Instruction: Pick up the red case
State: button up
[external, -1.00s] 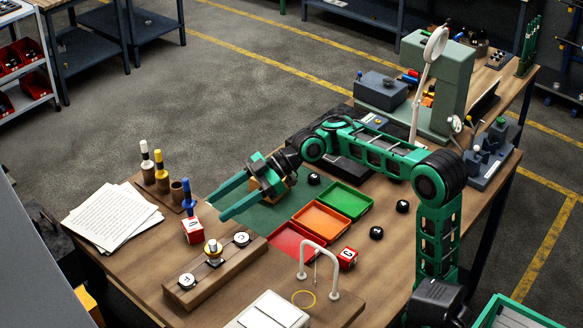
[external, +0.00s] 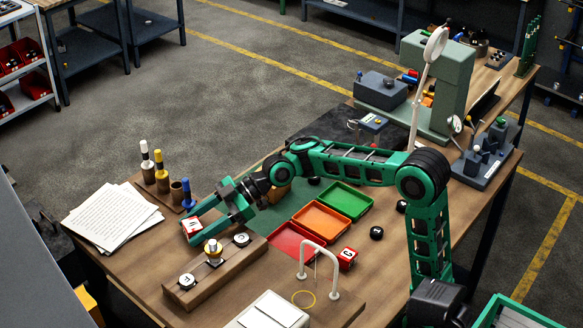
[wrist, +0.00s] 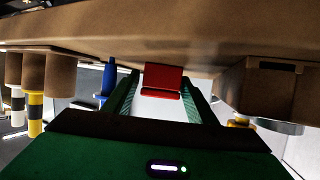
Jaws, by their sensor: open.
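The red case (external: 190,228), a small red block with a white marked face, stands on the wooden bench at the left end. My gripper (external: 194,226) is low over the bench with its green fingers on either side of the case. In the wrist view the red case (wrist: 162,77) shows between the two fingertips (wrist: 160,85), with visible gaps to the fingers. The jaws are open. Part of the case is hidden by a finger in the external view.
Brown holders with white, yellow and blue-topped tools (external: 187,195) stand just behind the case. A wooden block with round gauges (external: 213,262) lies in front. Papers (external: 112,218) lie to the left. Red, orange and green trays (external: 320,222) and another red block (external: 347,258) are to the right.

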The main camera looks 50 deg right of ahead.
jog(key=c, duration=1)
jog(key=shift+r, duration=0.1)
jog(key=shift+c, duration=0.2)
